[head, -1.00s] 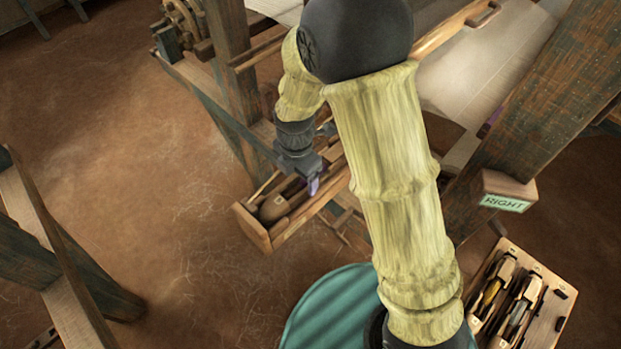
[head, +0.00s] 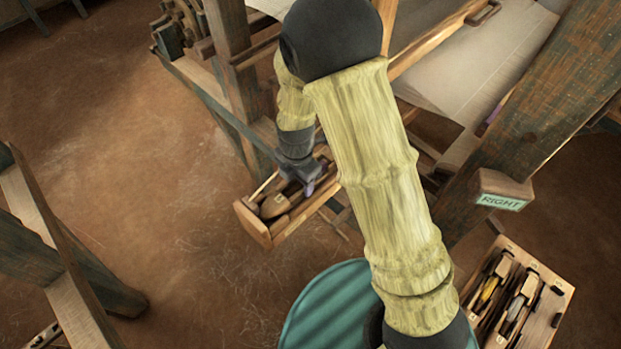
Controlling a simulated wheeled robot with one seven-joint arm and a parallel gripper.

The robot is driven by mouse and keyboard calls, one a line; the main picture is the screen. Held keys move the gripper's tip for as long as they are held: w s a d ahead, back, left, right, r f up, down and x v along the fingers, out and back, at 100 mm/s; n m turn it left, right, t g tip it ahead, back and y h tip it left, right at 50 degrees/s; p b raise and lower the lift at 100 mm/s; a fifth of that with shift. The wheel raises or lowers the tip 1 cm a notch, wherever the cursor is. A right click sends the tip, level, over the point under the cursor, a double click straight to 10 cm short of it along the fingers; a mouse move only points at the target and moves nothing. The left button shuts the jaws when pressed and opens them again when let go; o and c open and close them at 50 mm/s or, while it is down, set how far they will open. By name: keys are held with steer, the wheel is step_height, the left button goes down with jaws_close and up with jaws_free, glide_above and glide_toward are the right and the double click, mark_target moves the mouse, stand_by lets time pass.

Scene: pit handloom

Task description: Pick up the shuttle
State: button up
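A brown wooden shuttle (head: 275,205) lies in the open wooden box (head: 252,224) at the loom's side, toward the box's near left end. My gripper (head: 309,189) points down over the middle of this box, to the right of that shuttle. A small purple part shows at its tip. My gripper and forearm cover the box's right part, so I cannot tell whether the fingers are apart or hold anything. More shuttles (head: 519,300) lie in a tray (head: 541,328) at the lower right.
A thick loom post (head: 545,95) with a RIGHT sign (head: 501,202) stands at the right. Another post (head: 229,60) rises behind the box. Pale cloth (head: 455,75) is stretched at the top. A wooden frame (head: 45,250) stands at the left. The earthen floor between is clear.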

steer(key=c, duration=0.6)
steer(key=shift+o, duration=0.2)
step_height(320, 180, up, 10)
steer(key=b, duration=0.2)
steer(key=shift+b, duration=0.3)
